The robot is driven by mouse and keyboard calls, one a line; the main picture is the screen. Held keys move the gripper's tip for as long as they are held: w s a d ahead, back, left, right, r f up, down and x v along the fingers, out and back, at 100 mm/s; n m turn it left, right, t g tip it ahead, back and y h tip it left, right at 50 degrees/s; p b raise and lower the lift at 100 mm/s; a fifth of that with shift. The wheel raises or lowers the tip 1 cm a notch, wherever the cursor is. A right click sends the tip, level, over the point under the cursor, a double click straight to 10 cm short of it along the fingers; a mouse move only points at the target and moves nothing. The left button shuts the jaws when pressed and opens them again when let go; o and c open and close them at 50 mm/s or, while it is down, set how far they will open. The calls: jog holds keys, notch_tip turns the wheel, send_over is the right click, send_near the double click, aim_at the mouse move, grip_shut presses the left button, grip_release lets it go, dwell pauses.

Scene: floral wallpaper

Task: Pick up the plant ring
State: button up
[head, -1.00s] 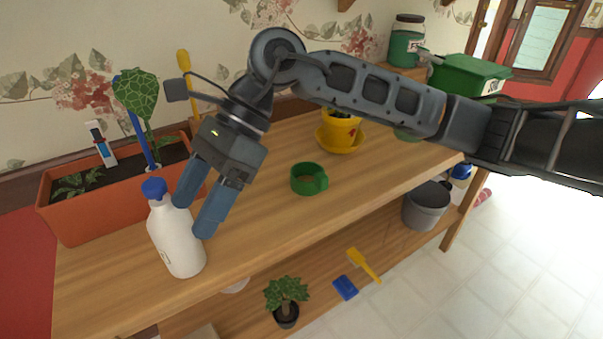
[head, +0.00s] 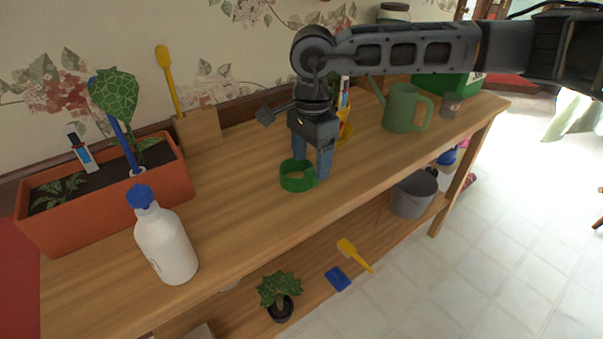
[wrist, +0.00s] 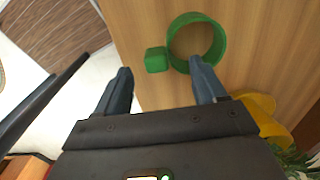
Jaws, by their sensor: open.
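The plant ring is a short, open green band with a small block on one side. In the head view the plant ring (head: 296,184) lies on the wooden bench top, near its middle. In the wrist view the ring (wrist: 220,42) shows its round opening, and its block (wrist: 156,60) sticks out to the left. My gripper (head: 312,168) is open and points down, right at the ring in the head view. In the wrist view my gripper (wrist: 160,67) has the block between and just beyond its fingertips, with the right fingertip overlapping the ring's edge. I cannot tell whether they touch.
A white spray bottle (head: 165,245) and an orange planter (head: 105,205) stand at the left. A green watering can (head: 404,108) stands to the right. A yellow pot (head: 345,128) is partly hidden behind my gripper. The bench top (head: 240,215) is clear in front of the ring.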

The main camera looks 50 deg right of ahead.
aim_at(311, 171)
jog(key=shift+f+p, duration=0.3)
jog(key=shift+f, duration=1.65)
jog(key=shift+c, duration=0.3)
jog(key=c, duration=1)
